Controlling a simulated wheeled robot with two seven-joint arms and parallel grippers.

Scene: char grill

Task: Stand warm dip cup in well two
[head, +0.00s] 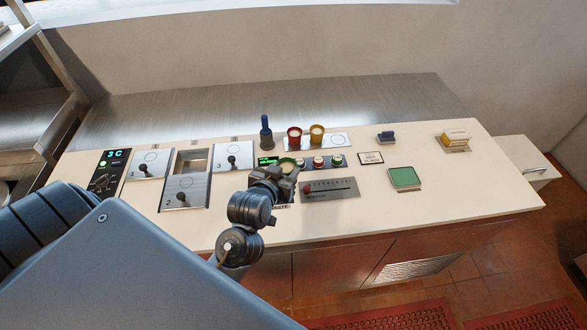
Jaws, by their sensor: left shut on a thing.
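My left gripper (279,178) is over the middle of the counter, shut on a small green cup (288,164) with pale contents. The gripper partly hides the cup. A red cup (295,134) and a yellow cup (317,131) stand upright on a light plate (347,140) behind it. To the left are steel panels with black knobs: a left one (150,160), a middle one (184,197) and a right one (234,150). The middle panel sits nearer the front edge, with an open recess (195,160) behind it. My right gripper is not in view.
A blue upright object (265,133) stands near the plate. A slider panel (330,189) lies right of the gripper. A green pad (404,178), a small dark blue object (386,136) and a yellow box (455,138) are further right. A lit display (107,172) is far left.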

